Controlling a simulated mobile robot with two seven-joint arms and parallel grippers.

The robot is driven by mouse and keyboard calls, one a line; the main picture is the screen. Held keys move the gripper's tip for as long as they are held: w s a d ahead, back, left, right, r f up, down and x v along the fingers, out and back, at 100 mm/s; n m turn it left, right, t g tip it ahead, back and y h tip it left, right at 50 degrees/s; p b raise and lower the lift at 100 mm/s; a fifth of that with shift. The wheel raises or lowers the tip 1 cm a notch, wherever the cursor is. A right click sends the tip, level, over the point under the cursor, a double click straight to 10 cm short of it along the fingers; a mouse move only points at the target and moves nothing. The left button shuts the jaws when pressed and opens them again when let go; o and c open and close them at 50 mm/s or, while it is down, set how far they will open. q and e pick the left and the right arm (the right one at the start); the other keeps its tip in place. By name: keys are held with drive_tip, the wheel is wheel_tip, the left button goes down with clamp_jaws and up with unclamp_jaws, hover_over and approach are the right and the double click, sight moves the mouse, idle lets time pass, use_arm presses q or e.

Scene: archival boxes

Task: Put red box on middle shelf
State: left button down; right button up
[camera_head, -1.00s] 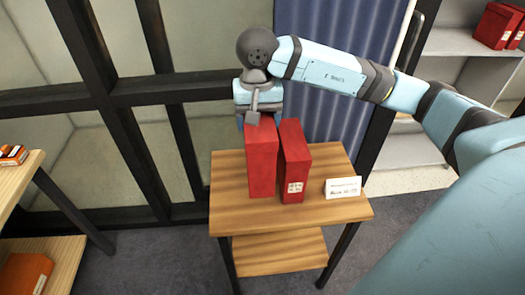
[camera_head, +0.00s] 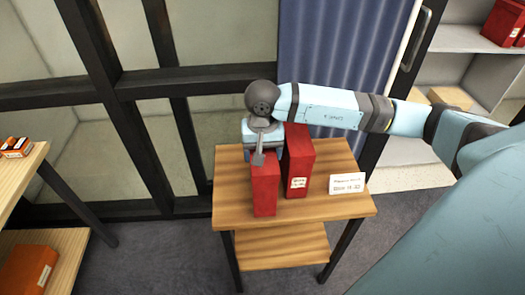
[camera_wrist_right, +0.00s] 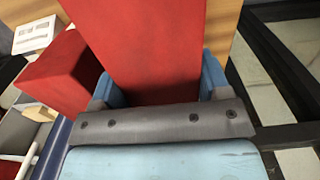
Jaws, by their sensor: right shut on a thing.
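Two red boxes stand on a small wooden table in the head view. The left red box (camera_head: 265,191) is near the table's front edge, below my right gripper (camera_head: 261,152). The right red box (camera_head: 299,160), with a white label, stands behind and to its right. In the right wrist view, my right gripper (camera_wrist_right: 158,85) is shut on a red box (camera_wrist_right: 150,40), with a blue finger on each side. The other red box (camera_wrist_right: 62,75) shows at the left there. I cannot tell whether the held box touches the table. My left gripper is out of view.
The wooden table (camera_head: 340,205) has a lower shelf (camera_head: 282,248) and carries a white card (camera_head: 347,184). A wooden shelf unit (camera_head: 25,170) at the left holds orange-red boxes. A grey shelf unit (camera_head: 465,38) at the right back holds red boxes. A dark-framed glass wall stands behind.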

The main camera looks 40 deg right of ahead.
drive_tip(key=shift+f+b, duration=0.2)
drive_tip(key=shift+b, duration=0.1)
drive_tip(key=o, duration=1.5)
drive_tip(key=shift+o, duration=0.2)
drive_tip(key=shift+r, duration=0.15)
